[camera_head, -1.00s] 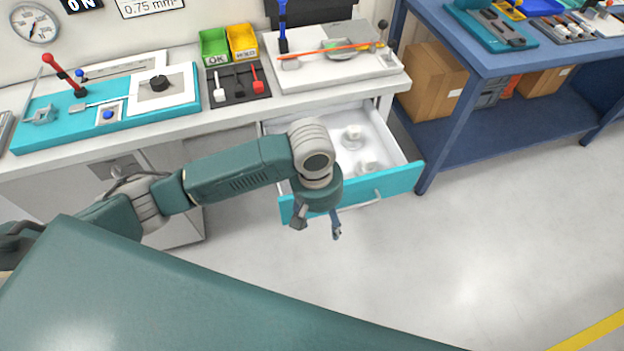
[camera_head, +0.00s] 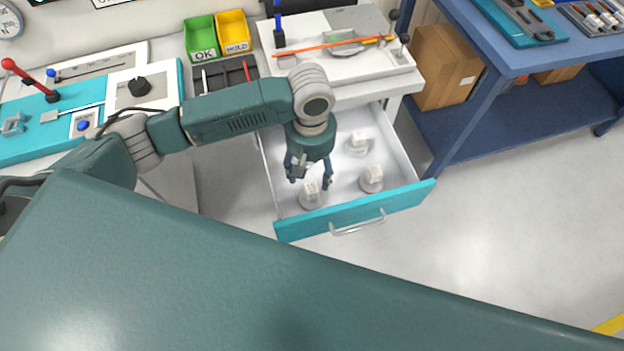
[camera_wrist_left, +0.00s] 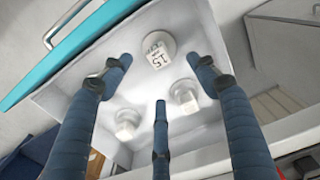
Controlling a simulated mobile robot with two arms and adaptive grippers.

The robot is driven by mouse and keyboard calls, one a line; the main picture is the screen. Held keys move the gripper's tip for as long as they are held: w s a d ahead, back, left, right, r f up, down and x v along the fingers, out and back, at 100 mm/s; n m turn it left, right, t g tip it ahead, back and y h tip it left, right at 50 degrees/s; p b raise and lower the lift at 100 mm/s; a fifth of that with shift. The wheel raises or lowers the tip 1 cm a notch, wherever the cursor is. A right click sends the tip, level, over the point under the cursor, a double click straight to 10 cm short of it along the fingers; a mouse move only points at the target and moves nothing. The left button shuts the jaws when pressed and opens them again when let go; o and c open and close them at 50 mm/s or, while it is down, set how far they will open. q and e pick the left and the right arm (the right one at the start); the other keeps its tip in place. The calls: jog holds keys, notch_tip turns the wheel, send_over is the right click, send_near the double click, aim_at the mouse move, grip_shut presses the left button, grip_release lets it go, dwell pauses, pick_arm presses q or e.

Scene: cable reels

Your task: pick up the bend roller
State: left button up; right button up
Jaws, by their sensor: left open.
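One is at the front left (camera_head: 312,196), one at the front right (camera_head: 371,180), one farther back (camera_head: 358,143). My left gripper (camera_head: 310,180) is open and empty, pointing down over the drawer's left part, just above the front-left roller. In the left wrist view a roller with a tag that seems to read 15 (camera_wrist_left: 158,48) shows between and beyond the spread fingers (camera_wrist_left: 155,75). The other two (camera_wrist_left: 184,97) (camera_wrist_left: 127,122) show lower. The right gripper is out of view.
The drawer has a teal front with a grey handle (camera_head: 358,223), and white walls close around the gripper. The white bench top (camera_head: 350,88) is above and behind. A blue shelf table (camera_head: 470,125) with cardboard boxes (camera_head: 440,68) stands at right. The floor in front is clear.

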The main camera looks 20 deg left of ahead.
aim_at(311, 189)
pick_arm(q)
jog(key=f, duration=0.2)
jog(key=s+f, duration=0.1)
jog(key=f, duration=0.1)
jog(key=shift+d+f, duration=0.1)
jog(key=shift+f, duration=0.35)
jog(key=f, duration=0.3)
jog(key=f+p, duration=0.1)
jog(key=f, duration=0.1)
jog(key=shift+w+f, duration=0.15)
jog(key=shift+w, duration=0.25)
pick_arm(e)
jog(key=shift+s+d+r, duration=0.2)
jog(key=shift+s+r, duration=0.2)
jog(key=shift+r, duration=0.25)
pick_arm(q)
jog(key=c, duration=1.3)
jog(key=shift+s, duration=0.15)
jog(key=shift+c, duration=0.7)
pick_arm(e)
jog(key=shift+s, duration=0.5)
